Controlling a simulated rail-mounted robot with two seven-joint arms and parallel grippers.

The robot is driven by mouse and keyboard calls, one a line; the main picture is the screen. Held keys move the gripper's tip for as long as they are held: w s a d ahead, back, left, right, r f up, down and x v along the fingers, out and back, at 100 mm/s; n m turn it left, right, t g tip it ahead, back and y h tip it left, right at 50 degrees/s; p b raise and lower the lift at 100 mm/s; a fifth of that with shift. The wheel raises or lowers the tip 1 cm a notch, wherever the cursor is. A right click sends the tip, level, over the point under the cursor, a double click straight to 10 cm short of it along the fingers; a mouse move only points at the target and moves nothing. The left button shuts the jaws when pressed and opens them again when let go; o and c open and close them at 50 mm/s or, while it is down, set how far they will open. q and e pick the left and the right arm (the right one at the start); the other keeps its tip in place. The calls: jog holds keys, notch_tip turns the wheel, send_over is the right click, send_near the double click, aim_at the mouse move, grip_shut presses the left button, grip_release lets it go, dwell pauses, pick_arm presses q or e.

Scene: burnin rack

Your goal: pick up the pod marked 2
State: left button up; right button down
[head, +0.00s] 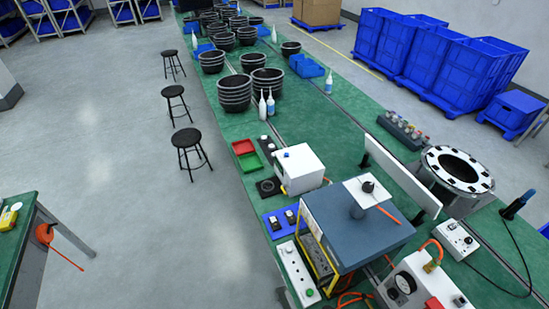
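I cannot make out a number 2 on anything in the head view, so I cannot tell which thing is the pod marked 2. Two small dark units with light tops, a left one (274,223) and a right one (290,216), sit on a blue mat (281,231) near the bench's left edge. Right of it, a yellow-framed rack (318,263) holding dark units stands partly hidden under a large blue-grey box top (352,236). Neither of my grippers is in view.
The green bench (331,118) also bears a white box (299,170), a white strip with buttons (296,273), a white gauge box (411,281), a ring fixture (457,168) and stacked black tubs (235,92). Black stools (187,138) stand left on open floor.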

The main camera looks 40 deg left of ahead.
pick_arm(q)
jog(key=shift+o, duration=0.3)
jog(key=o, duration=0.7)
